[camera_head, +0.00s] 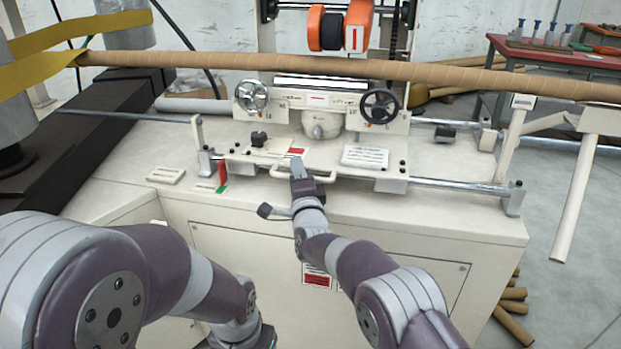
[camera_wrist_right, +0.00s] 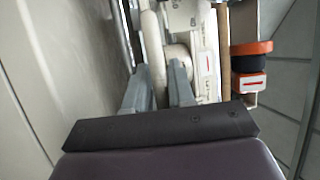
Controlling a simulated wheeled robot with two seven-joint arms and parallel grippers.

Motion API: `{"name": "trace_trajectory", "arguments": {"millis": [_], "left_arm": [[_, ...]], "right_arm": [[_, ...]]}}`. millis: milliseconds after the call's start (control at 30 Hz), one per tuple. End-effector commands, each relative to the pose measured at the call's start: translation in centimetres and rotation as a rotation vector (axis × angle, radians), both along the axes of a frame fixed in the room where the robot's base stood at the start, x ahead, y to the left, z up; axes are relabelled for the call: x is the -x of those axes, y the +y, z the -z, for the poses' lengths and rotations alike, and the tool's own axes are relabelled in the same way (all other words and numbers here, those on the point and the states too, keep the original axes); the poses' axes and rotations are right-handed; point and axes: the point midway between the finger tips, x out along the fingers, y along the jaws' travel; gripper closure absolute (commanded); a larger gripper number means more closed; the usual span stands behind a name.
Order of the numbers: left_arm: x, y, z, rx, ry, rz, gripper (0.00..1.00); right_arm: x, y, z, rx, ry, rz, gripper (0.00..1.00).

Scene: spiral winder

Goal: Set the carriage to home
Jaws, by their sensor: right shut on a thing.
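The white carriage (camera_head: 392,143) sits on the round rails in the middle of the winder bench, carrying two handwheels and a rounded white housing. A pale bar handle (camera_head: 352,177) runs along its front edge. My right gripper (camera_head: 296,163) is at the left part of this handle. In the right wrist view, the fingers of my right gripper (camera_wrist_right: 158,88) are on either side of the pale handle (camera_wrist_right: 153,55), shut on it. A red piece (camera_head: 223,171) with a green mark (camera_head: 221,189) is left of the carriage. My left arm is at the lower left; its gripper is not visible.
A long brown tube (camera_head: 430,71) crosses above the carriage. A front rail (camera_head: 455,186) ends in a bracket (camera_head: 514,198) at the right. A loose white block (camera_head: 166,175) lies on the bench at left. A red table (camera_head: 560,58) stands at back right.

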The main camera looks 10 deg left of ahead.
Motion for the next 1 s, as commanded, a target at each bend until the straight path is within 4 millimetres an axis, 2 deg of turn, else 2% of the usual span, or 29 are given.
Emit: {"name": "trace_trajectory", "arguments": {"millis": [33, 400, 433, 467, 833, 1000], "left_arm": [[0.0, 0.0, 0.1, 0.000, 0.000, 0.000, 0.34], [0.0, 0.0, 0.0, 0.000, 0.000, 0.000, 0.34], [0.0, 0.0, 0.0, 0.000, 0.000, 0.000, 0.34], [0.0, 0.0, 0.0, 0.000, 0.000, 0.000, 0.34], [0.0, 0.0, 0.0, 0.000, 0.000, 0.000, 0.34], [0.0, 0.0, -0.2, 0.000, 0.000, 0.000, 0.34]], "right_arm": [[-0.1, 0.1, -0.7, -0.006, -0.014, 0.002, 1.00], [-0.1, 0.1, -0.9, -0.007, -0.016, 0.004, 1.00], [-0.1, 0.1, -0.9, -0.008, -0.017, 0.004, 0.70], [-0.1, 0.1, -0.9, -0.007, -0.016, 0.004, 0.60], [0.0, 0.1, -0.3, -0.003, -0.006, 0.003, 0.60], [1.8, -0.6, 0.0, -0.001, -0.004, 0.002, 0.60]]}}
